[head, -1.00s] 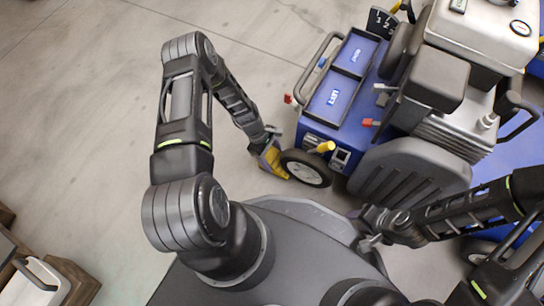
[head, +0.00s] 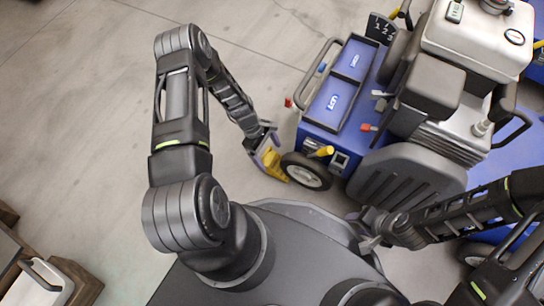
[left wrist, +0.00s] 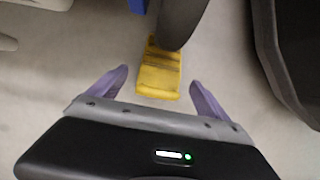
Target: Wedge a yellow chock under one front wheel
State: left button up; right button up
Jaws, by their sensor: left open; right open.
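The yellow chock (head: 272,164) lies on the floor against the left side of the machine's near front wheel (head: 306,171). The left wrist view shows the chock (left wrist: 158,80) with its far end at the dark tyre (left wrist: 183,22); whether it is firmly wedged I cannot tell. My left gripper (head: 262,152) is open beside the chock. In the left wrist view its purple fingers (left wrist: 157,98) are spread wide, with the chock ahead of and between them, not touching either. My right gripper (head: 366,232) is open and empty, low near my base.
The blue aerator (head: 322,139) with its grey engine (head: 437,82) fills the right side. A small red piece (head: 288,102) is near its left edge. A wooden piece with a white-topped item (head: 45,284) stands at lower left. The concrete floor (head: 90,110) at left is clear.

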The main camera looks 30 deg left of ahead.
pick_arm(q)
jog(key=shift+p+v, duration=0.3)
jog(key=shift+v, duration=1.15)
jog(key=shift+r+p, duration=2.7)
jog(key=shift+r, duration=0.85)
